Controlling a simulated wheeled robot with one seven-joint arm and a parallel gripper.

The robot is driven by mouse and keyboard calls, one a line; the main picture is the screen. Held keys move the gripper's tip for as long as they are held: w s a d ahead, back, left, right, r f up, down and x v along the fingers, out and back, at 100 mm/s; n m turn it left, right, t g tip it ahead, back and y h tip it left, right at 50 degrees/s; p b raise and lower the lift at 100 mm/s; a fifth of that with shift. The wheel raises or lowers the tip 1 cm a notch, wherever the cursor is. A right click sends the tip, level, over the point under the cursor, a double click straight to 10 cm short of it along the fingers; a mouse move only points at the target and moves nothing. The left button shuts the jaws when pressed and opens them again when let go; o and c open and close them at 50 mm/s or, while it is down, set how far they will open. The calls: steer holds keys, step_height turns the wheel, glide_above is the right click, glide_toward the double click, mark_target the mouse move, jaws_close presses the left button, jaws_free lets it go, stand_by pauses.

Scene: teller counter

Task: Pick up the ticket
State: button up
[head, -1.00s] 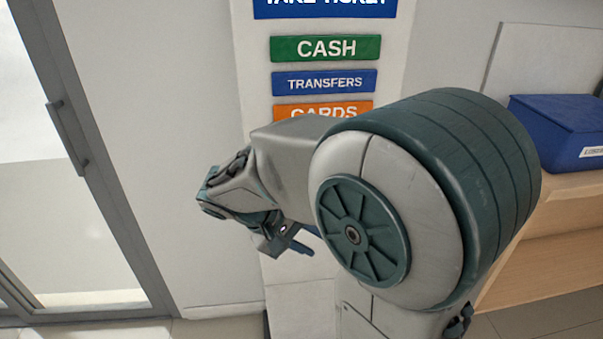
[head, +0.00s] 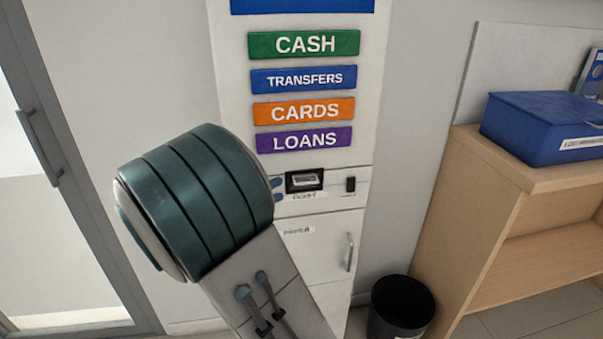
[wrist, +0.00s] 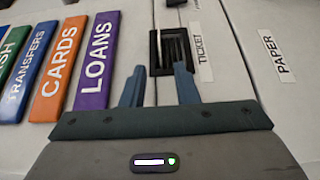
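The ticket slot (head: 304,180) is a dark framed opening on the white kiosk, below the coloured buttons. In the wrist view the slot (wrist: 175,48) has pale and dark strips inside; I cannot tell clearly which part is the ticket. My gripper (wrist: 159,69) is open, with two blue fingers apart and nothing seen between them. Its right fingertip is near the slot's lower edge; its left fingertip is off to the slot's left. In the head view only the fingertips (head: 277,190) show, just left of the slot; my arm hides the rest.
The kiosk carries the CASH (head: 304,44), TRANSFERS (head: 304,78), CARDS (head: 304,110) and LOANS (head: 304,140) buttons. A small door with a handle (head: 350,252) is below the slot. A black bin (head: 401,308) and a wooden shelf (head: 508,172) with a blue box (head: 545,127) stand right.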

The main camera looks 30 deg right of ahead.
mark_target(295, 184)
steer(key=shift+s+p+x, duration=0.15)
steer(key=shift+s+x, duration=0.05)
steer(key=shift+x, duration=1.35)
steer(key=shift+s+p+x, duration=0.15)
steer(key=shift+x, duration=1.45)
jaws_close()
